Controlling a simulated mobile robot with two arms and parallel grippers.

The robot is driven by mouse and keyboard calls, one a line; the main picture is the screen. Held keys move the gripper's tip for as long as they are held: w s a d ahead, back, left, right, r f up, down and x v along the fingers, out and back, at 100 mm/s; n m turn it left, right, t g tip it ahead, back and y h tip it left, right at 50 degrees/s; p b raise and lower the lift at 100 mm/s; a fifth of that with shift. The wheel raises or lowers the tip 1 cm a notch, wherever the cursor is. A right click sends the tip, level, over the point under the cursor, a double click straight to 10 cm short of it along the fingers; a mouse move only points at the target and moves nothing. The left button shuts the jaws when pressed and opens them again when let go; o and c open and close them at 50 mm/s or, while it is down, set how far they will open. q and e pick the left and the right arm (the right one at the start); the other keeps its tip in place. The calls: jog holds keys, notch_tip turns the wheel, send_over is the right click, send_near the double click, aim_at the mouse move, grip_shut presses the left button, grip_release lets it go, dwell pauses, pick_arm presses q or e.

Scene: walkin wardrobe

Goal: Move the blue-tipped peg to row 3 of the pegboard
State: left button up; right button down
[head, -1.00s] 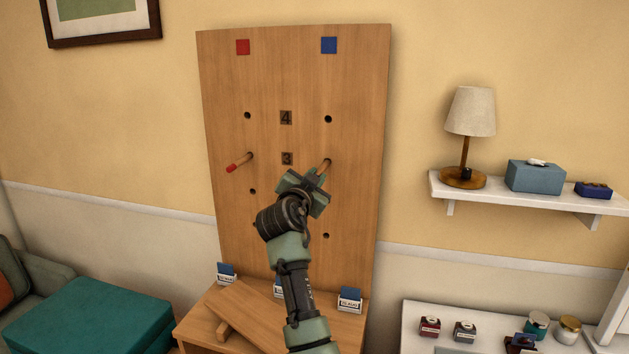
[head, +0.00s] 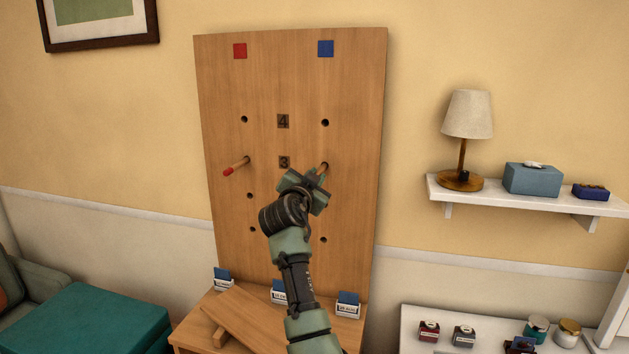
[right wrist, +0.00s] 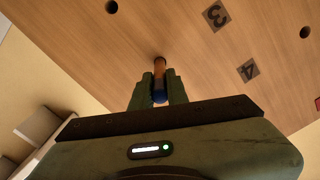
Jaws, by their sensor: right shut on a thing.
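The blue-tipped peg (right wrist: 160,68) is held at its blue end between the fingers of my right gripper (head: 318,181), which is shut on it. The right wrist view shows the gripper (right wrist: 157,92) with the blue end between its fingers and the wooden shaft pointing at the board. The shaft's far end meets the pegboard (head: 355,100) at the right-column hole level with the "3" label (head: 284,162). How deep it sits is hard to tell. A red-tipped peg (head: 236,167) sticks out of the left column at the same row. My left gripper is out of view.
Red (head: 240,51) and blue (head: 325,49) squares head the columns. Card holders (head: 347,304) and a sloping wooden board (head: 250,322) are below. A wall shelf (head: 520,194) with a lamp (head: 466,125) is at right; a teal ottoman (head: 90,315) is lower left.

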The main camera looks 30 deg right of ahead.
jog(key=c, duration=1.3)
grip_release()
jog(key=shift+s+a+f, duration=0.1)
jog(key=shift+s+a, duration=0.15)
jog(key=shift+a, duration=0.1)
jog(key=b+v, duration=0.2)
jog(key=v, duration=0.5)
jog(key=shift+d, duration=0.1)
